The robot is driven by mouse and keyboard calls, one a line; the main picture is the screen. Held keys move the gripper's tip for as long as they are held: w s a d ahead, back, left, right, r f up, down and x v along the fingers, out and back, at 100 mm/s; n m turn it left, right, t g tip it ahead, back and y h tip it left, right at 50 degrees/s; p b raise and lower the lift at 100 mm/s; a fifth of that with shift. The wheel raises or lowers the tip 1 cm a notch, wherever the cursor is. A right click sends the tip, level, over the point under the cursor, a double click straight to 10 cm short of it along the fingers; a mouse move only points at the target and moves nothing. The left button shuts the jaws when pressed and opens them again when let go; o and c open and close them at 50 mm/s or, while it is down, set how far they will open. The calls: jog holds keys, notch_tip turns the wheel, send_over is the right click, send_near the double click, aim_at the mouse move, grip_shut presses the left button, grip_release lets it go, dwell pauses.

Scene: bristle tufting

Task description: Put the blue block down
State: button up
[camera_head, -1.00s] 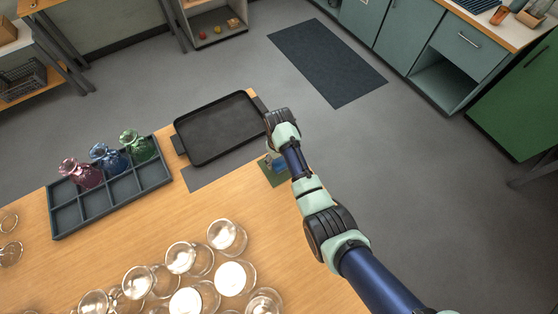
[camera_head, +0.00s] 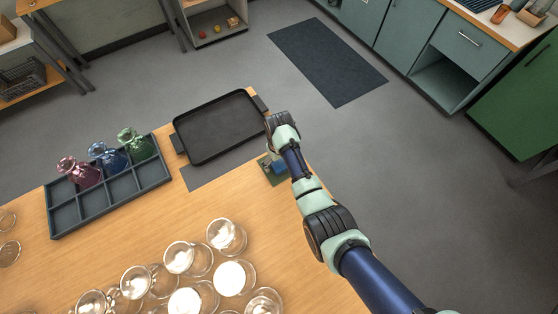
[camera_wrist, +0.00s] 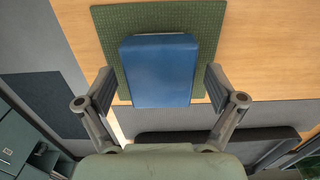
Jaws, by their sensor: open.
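The blue block (camera_wrist: 160,70) lies on a green textured mat (camera_wrist: 122,28) in the wrist view. My gripper (camera_wrist: 159,88) is open, with one finger on each side of the block and a gap visible on both sides. In the head view the blue block (camera_head: 279,168) and the green mat (camera_head: 266,174) show at the table's right edge, partly hidden by my arm. The fingers cannot be made out clearly there.
A black tray (camera_head: 216,157) lies just left of my arm on the wooden table (camera_head: 180,215). A dark compartment rack (camera_head: 112,212) holds pink, blue and green vases at the left. Several clear glasses (camera_head: 226,237) crowd the front. The table between is clear.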

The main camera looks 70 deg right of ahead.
notch_tip(320, 180, up, 12)
jog(key=p, duration=0.3)
jog(key=w+a+r+n+t+h, duration=0.1)
jog(key=w+a+r+n+t, duration=0.1)
jog(key=w+a+r, duration=0.45)
jog(key=w+a+r+n+t+h, duration=0.1)
jog(key=w+a+t, duration=0.2)
jog(key=a, duration=0.7)
jog(key=w+a+r+n+t, duration=0.2)
jog(key=w+a+r, duration=0.2)
jog(key=a, duration=0.4)
jog(key=s+a+r+n+t+y, duration=0.1)
jog(key=s+a+r+t, duration=0.15)
jog(key=a+r, duration=0.45)
jog(key=s+a+r+n+t+y, duration=0.1)
jog(key=s+a+r+n+t, duration=0.15)
jog(key=a+r, duration=0.4)
notch_tip(320, 180, up, 23)
jog(key=a+p, duration=0.1)
jog(key=p, duration=2.3)
jog(key=shift+w+a+f+m+t+p, duration=0.15)
jog(key=shift+w+a+m+t+p, duration=0.05)
jog(key=shift+w+m+t+p, duration=0.2)
jog(key=shift+o, duration=0.5)
jog(key=shift+f+b, duration=0.4)
jog(key=shift+b, duration=0.05)
